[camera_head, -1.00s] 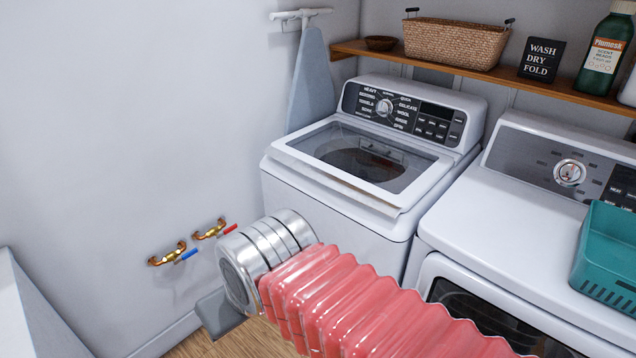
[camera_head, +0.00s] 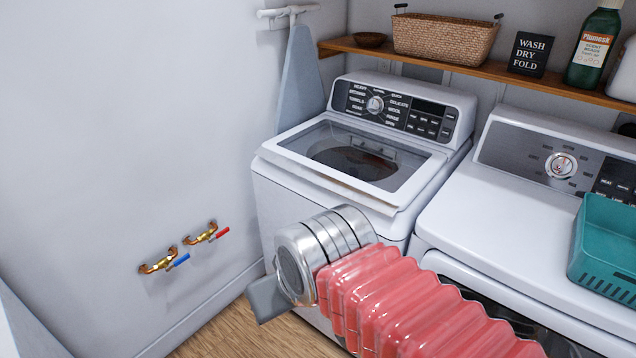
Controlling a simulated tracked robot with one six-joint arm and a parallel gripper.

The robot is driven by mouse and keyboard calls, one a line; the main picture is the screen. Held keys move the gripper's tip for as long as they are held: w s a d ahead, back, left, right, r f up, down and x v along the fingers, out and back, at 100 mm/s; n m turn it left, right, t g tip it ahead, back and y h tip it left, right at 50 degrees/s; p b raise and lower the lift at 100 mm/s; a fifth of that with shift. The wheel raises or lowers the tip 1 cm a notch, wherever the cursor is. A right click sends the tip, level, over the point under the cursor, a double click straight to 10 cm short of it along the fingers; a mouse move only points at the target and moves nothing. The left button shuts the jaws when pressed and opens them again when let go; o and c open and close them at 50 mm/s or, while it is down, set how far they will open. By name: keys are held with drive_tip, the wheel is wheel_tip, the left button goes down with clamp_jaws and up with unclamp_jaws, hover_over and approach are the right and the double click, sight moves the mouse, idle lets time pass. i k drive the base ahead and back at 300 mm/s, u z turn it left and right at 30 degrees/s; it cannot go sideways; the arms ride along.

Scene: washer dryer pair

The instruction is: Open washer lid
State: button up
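The washer (camera_head: 285,215) is the white top-loading machine on the left of the pair. Its lid (camera_head: 300,168) has a white frame and a dark see-through pane, and it lies down over the top opening. The drum shows dimly through the pane. My arm, a red ribbed sleeve with a silver wrist, reaches in from the lower right. The wrist is in front of the washer's front face in the picture, below the lid's front edge. Part of my gripper (camera_head: 267,298) shows as a grey flat piece beyond the wrist; its fingertips are not clear. Nothing is seen held.
The dryer (camera_head: 500,215) stands close on the right, with a teal basket (camera_head: 608,245) on top. A wall shelf (camera_head: 450,62) with a wicker basket (camera_head: 445,37) runs behind. An ironing board (camera_head: 301,80) and pipe taps (camera_head: 185,247) are on the left wall.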

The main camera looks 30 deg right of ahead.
sight(383, 173)
drive_tip(key=u, duration=0.05)
drive_tip(key=i, duration=0.95)
drive_tip(key=z, duration=0.05)
